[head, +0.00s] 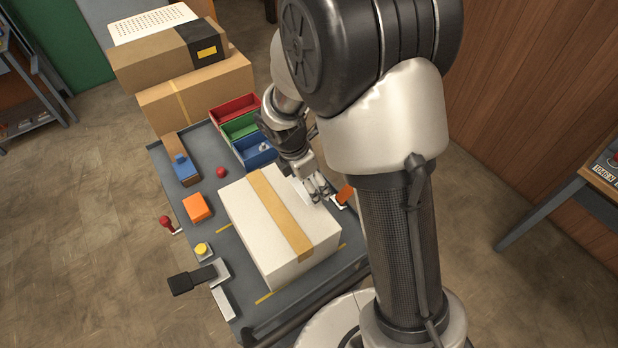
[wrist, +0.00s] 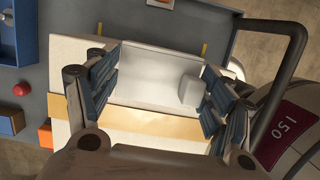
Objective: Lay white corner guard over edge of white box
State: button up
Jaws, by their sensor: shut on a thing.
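The white box (head: 255,240) lies on the grey cart top, with a tan tape band (head: 280,213) across it. It also shows in the wrist view (wrist: 64,58), under my gripper. My gripper (head: 315,187) is above the box's far right side in the head view. In the wrist view its fingers (wrist: 158,80) are shut on the white corner guard (wrist: 145,62), a pale piece with a raised grip block (wrist: 190,91). The guard lies over the box near the tape. I cannot tell whether it touches the box. My arm partly hides this area in the head view.
Red (head: 233,107), green (head: 239,125) and blue (head: 248,152) bins stand behind the box. Cardboard boxes (head: 196,94) are stacked at the back.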

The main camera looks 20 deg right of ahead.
jog(key=shift+a+b+x, duration=0.25)
jog(key=shift+b+x, duration=0.35)
jog(key=shift+x, duration=0.45)
jog(key=shift+a+b+x, duration=0.2)
jog(key=shift+b+x, duration=0.4)
jog(key=shift+x, duration=0.45)
jog(key=shift+s, duration=0.15)
jog(key=o, duration=1)
jog(key=shift+o, duration=0.2)
jog(key=v, duration=1.1)
jog(key=shift+a+r, duration=0.15)
jog(key=shift+r, duration=0.25)
